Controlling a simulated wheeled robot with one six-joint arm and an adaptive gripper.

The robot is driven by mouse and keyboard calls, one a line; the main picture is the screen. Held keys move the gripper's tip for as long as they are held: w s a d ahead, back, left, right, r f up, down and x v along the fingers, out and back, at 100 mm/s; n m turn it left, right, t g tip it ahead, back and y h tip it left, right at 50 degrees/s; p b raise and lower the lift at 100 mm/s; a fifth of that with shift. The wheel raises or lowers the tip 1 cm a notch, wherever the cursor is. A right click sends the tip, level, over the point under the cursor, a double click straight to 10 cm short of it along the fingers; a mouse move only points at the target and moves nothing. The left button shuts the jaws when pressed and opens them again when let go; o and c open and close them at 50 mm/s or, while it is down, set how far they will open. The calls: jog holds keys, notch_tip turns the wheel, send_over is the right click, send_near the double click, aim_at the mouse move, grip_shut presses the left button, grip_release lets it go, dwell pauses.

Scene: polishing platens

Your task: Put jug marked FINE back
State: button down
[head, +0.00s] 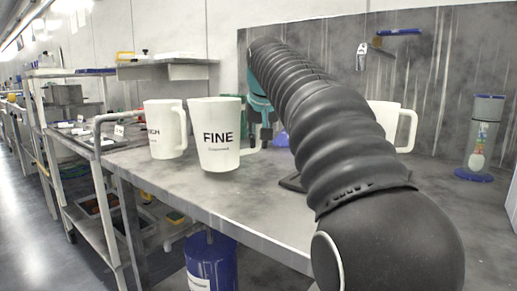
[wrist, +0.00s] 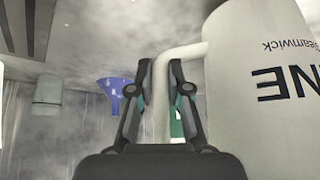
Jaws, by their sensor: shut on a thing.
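The white jug marked FINE (head: 219,155) is upright at the bench's front edge in the head view, with its handle to the right. In the wrist view the jug (wrist: 262,125) fills the right side, its lettering upside down. My gripper (wrist: 160,80) is shut on the jug's handle (wrist: 185,54), with a finger on each side of it. In the head view my gripper (head: 262,128) is partly hidden behind my arm. I cannot tell whether the jug's base touches the bench.
The bench (head: 255,195) is grey. Another white jug (head: 405,133) is partly behind my arm. A blue-based clear cylinder (head: 480,140) stands right. A blue funnel (wrist: 114,88) shows in the wrist view.

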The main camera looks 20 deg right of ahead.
jog(key=shift+f, duration=0.7)
jog(key=shift+f, duration=0.15)
jog(key=c, duration=1.1)
grip_release()
jog(key=shift+s+r, duration=0.15)
jog(key=shift+r, duration=0.3)
jog(key=p+v, duration=0.2)
jog(key=v, duration=0.9)
jog(key=shift+s+r, duration=0.1)
jog(key=shift+s, duration=0.1)
